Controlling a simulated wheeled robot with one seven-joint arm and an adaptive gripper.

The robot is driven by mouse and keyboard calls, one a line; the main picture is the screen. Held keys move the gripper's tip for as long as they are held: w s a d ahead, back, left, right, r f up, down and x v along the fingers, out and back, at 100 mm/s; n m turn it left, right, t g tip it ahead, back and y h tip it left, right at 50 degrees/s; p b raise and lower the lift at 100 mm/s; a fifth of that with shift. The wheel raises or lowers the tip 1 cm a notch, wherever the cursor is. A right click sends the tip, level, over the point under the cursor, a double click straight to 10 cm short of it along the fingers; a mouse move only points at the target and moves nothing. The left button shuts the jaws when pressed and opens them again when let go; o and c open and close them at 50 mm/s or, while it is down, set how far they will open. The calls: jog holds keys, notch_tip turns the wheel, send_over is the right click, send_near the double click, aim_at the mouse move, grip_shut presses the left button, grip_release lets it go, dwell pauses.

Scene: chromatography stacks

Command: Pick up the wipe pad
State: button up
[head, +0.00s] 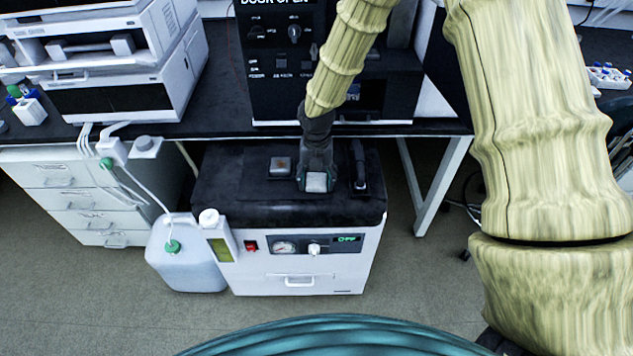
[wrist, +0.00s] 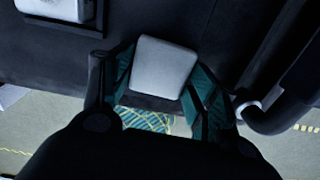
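A pale square pad, which I take to be the wipe pad (head: 316,182), is at the dark top of the white cabinet, near its middle. It also shows in the wrist view (wrist: 163,66), filling the space between my fingertips. My gripper (head: 316,176) points down with one teal-lined finger on each side of the pad; the wrist view shows both fingers (wrist: 166,60) close along its edges. I cannot tell whether they press on it. Whether the pad rests on the surface or is slightly raised is also unclear.
A small grey block (head: 280,165) lies left of my gripper, and a dark upright item (head: 358,165) stands close on its right. The black instrument (head: 290,75) rises behind. A plastic jug (head: 183,255) stands at the cabinet's left. The cabinet top's front strip (head: 285,214) is clear.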

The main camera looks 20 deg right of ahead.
aim_at(316, 183)
jog(key=shift+c, duration=0.9)
jog(key=shift+r, duration=0.9)
jog(key=shift+s+a+r, duration=0.1)
jog(key=shift+s+r, duration=0.05)
jog(key=shift+r, duration=0.3)
jog(key=shift+s+a+r, duration=0.1)
jog(key=shift+r, duration=0.35)
jog(key=s+a, duration=0.2)
jog(key=s, duration=0.2)
jog(key=s+a+r+b, duration=0.1)
jog(key=s+a, duration=0.1)
jog(key=s, duration=0.3)
jog(key=s+a+b, duration=0.1)
jog(key=s+a, duration=0.1)
jog(key=s, duration=0.3)
jog(key=shift+a+r, duration=0.2)
jog(key=shift+a, duration=0.05)
jog(key=shift+c, duration=0.8)
